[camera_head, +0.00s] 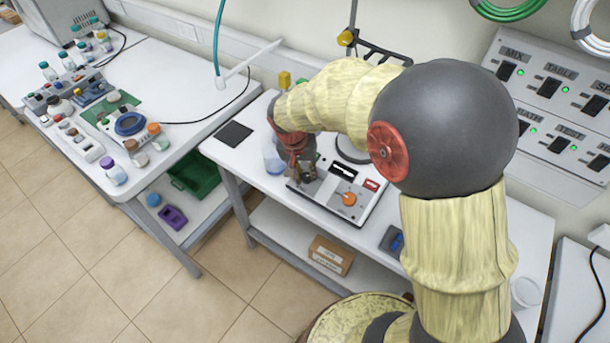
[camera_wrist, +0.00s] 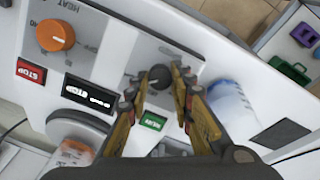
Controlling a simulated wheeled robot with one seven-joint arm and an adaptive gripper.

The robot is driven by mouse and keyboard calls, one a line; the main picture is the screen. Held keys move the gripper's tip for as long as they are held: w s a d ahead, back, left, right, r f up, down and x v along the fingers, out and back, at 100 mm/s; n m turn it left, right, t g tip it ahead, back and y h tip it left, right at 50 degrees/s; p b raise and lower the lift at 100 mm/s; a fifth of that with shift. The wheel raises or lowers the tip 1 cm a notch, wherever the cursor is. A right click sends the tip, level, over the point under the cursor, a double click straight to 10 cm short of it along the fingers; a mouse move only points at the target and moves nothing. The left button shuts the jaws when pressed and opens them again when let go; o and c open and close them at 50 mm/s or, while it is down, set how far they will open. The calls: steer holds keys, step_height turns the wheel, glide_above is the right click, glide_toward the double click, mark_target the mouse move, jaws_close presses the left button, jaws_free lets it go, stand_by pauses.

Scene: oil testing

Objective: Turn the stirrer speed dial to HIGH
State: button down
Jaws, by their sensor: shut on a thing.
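The stirrer unit is a white box with a sloped panel (camera_head: 365,207) on the table, and it fills the upper left of the wrist view. Its dark round dial (camera_wrist: 159,76) is between my two fingertips, which touch its sides. My gripper (camera_wrist: 160,85) is shut on this dial, and it shows over the panel's left end in the head view (camera_head: 307,178). The dial's markings are too small or covered, so I cannot read its setting. The orange knob (camera_wrist: 54,35), marked HEAT, is apart from my gripper, and shows also in the head view (camera_head: 348,198).
A red STOP button (camera_wrist: 31,72), a black display (camera_wrist: 88,94) and a green button (camera_wrist: 153,121) are on the panel. A dark mat (camera_head: 234,133) lies at the table's left.

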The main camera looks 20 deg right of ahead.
mark_target(300, 189)
steer(key=shift+f+m+b, duration=0.1)
steer(key=shift+m+b, duration=0.2)
steer(key=shift+m, duration=0.5)
steer(key=c, duration=1.7)
jaws_free()
steer(key=shift+o, duration=0.8)
steer(key=v, duration=1.2)
steer(key=shift+s, duration=0.1)
